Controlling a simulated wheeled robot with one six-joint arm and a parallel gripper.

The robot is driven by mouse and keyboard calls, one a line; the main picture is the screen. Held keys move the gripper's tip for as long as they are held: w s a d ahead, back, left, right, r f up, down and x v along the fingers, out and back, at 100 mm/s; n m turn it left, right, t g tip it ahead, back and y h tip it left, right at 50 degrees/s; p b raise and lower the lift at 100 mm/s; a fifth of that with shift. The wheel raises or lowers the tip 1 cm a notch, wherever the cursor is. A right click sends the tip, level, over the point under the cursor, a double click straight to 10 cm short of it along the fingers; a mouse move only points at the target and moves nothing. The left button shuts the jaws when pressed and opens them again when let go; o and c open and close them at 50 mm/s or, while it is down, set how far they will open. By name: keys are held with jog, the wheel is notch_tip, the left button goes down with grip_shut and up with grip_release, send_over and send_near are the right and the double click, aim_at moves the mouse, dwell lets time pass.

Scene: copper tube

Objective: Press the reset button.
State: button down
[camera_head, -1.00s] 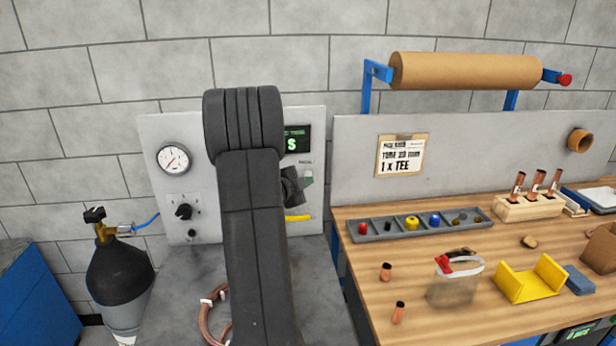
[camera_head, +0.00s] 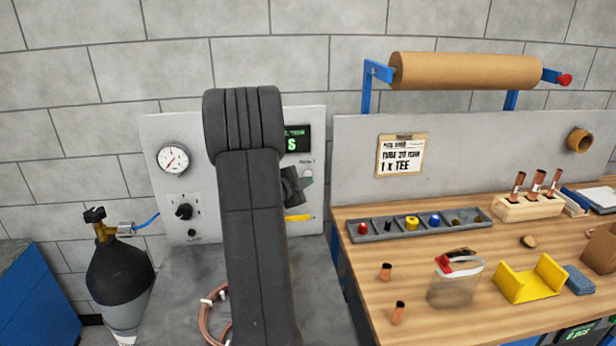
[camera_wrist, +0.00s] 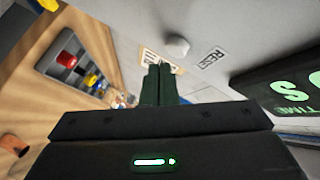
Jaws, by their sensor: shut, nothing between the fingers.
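The reset button (camera_wrist: 177,46) is a small pale knob on the grey panel in the wrist view, with a RESET label (camera_wrist: 211,58) to its right. My gripper (camera_wrist: 159,68) is shut and empty. Its dark fingertips point toward the panel and appear just below and left of the button in the picture. I cannot tell how wide the gap is, and no contact shows. In the head view my gripper (camera_head: 292,187) is a dark shape beside the panel (camera_head: 225,200), partly hidden by my arm.
A green-lit display (camera_head: 297,140) sits above the gripper on the panel. A gauge (camera_head: 172,159) and a black knob (camera_head: 184,212) are at left. A yellow handle (camera_head: 299,217) is below. A parts tray (camera_head: 378,233) stands on the workbench at right. A gas cylinder (camera_head: 120,275) is at far left.

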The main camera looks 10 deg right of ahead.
jog(key=shift+w, duration=0.1)
dwell(0.3)
jog(key=shift+w+p, duration=0.3)
jog(key=shift+w, duration=0.05)
jog(key=shift+w, duration=0.5)
dwell(0.7)
jog(key=shift+s, duration=0.95)
jog(key=s+b, duration=0.1)
jog(key=s, duration=0.4)
jog(key=shift+b, duration=0.3)
jog(key=shift+w, duration=0.1)
dwell(0.5)
